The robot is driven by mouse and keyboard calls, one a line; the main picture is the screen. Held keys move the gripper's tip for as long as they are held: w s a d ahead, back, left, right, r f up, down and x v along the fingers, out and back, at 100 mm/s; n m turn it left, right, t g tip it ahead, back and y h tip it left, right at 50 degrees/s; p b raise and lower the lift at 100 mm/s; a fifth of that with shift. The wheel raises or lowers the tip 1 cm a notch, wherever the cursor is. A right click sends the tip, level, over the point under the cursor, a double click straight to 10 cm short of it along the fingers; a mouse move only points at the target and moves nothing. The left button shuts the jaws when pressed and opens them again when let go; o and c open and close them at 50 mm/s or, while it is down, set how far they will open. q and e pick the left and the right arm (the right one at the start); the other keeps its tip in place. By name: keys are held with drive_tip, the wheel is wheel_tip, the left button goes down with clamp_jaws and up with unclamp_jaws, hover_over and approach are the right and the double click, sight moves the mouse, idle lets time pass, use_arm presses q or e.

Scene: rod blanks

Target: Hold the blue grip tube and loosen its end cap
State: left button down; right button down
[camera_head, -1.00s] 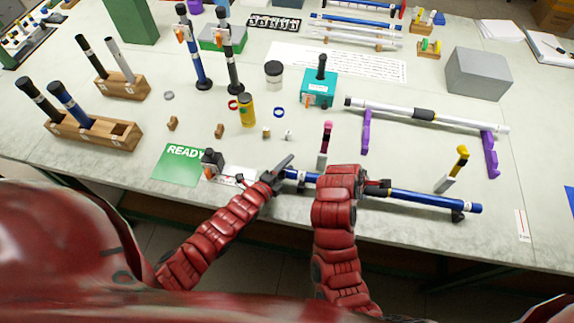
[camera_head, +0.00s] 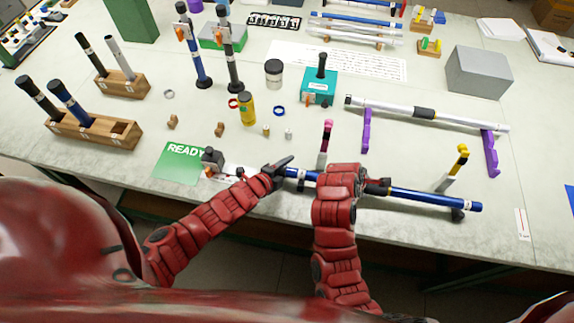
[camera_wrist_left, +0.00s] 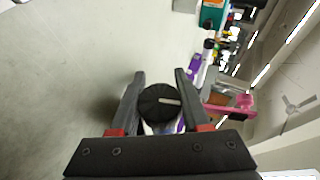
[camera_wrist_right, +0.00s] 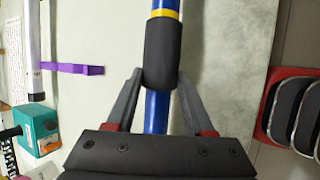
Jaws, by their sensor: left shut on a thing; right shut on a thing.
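The blue grip tube (camera_head: 425,198) lies lengthwise near the table's front edge, between a pink-topped support (camera_head: 326,138) and a yellow-topped support (camera_head: 459,160). My right gripper (camera_head: 378,186) is shut on its black grip sleeve; the right wrist view shows the sleeve (camera_wrist_right: 162,50) between the fingers, blue tube on both sides. My left gripper (camera_head: 283,167) is at the tube's left end, shut on the black end cap (camera_wrist_left: 160,103). The left wrist view shows the cap's round face with a pale line, between the fingers. Whether the cap is apart from the tube cannot be told.
A white tube (camera_head: 460,121) rests on purple stands (camera_head: 366,130) behind. A yellow can (camera_head: 247,108) and small parts stand mid-table.

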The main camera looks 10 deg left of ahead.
use_arm(q)
drive_tip(key=shift+c, duration=1.8)
unclamp_jaws()
drive_tip(key=shift+s+a, duration=0.1)
